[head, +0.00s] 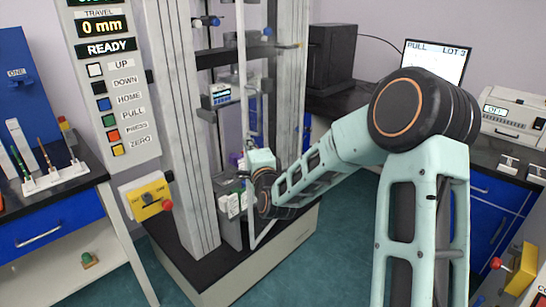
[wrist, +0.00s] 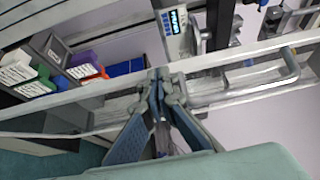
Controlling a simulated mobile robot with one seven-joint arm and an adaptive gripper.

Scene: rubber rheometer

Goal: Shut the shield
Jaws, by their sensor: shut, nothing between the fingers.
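The shield (head: 241,80) is a clear panel in a pale frame, standing upright at the front of the testing machine in the head view. Its frame (wrist: 90,110) crosses the wrist view on a slant, with a bar handle (wrist: 291,66) at the right. My gripper (wrist: 160,78) is shut and empty, its fingertips at the frame beside the handle's near end. I cannot tell whether they touch it. In the head view my wrist is low in front of the machine and hides the fingertips. How far the shield stands open is unclear.
The machine's grey columns (head: 177,110) stand on a dark-topped base. A control panel (head: 103,75) and a yellow switch box (head: 149,198) are to the left. Inside are a small display unit (wrist: 174,30) and coloured boxes (wrist: 85,70). Benches flank both sides.

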